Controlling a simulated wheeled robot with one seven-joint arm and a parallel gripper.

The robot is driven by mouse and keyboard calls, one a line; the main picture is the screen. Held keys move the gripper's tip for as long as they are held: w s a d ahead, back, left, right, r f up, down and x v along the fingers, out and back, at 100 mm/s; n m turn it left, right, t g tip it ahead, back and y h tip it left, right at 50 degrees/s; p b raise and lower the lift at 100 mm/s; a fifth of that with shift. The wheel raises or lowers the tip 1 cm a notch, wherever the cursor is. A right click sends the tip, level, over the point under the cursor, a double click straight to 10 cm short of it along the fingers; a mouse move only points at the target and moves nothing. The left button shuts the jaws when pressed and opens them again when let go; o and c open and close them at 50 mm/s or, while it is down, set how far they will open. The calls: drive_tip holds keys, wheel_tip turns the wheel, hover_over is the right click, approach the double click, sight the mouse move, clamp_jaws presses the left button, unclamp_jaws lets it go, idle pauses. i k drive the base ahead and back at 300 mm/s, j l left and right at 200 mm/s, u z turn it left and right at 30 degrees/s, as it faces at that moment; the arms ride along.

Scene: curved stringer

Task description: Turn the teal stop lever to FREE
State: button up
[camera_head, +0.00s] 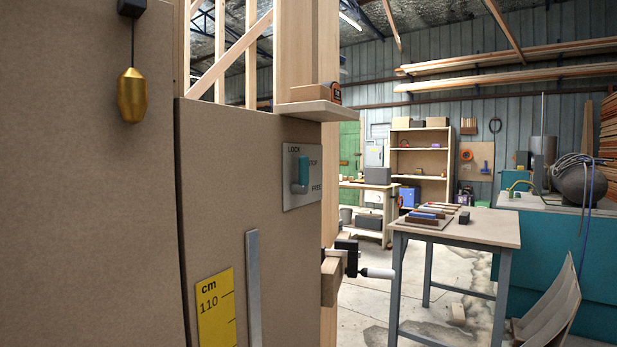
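The teal stop lever (304,170) is on a grey plate (290,200) fixed to the brown panel, right of the picture's left half. My gripper is not in view.
A small shelf (308,110) with a tape measure juts out just above the plate. Below right, a wooden block (330,283) carries a black clamp-like fitting with a white handle (378,273). A brass plumb bob (132,95) hangs at left. A workbench (460,228) stands beyond at right.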

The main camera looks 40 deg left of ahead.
sight(302, 187)
drive_tip(key=i+j, duration=0.25)
drive_tip(key=i, duration=0.25)
drive_tip(key=u, duration=1.75)
drive_tip(key=i+l, duration=0.05)
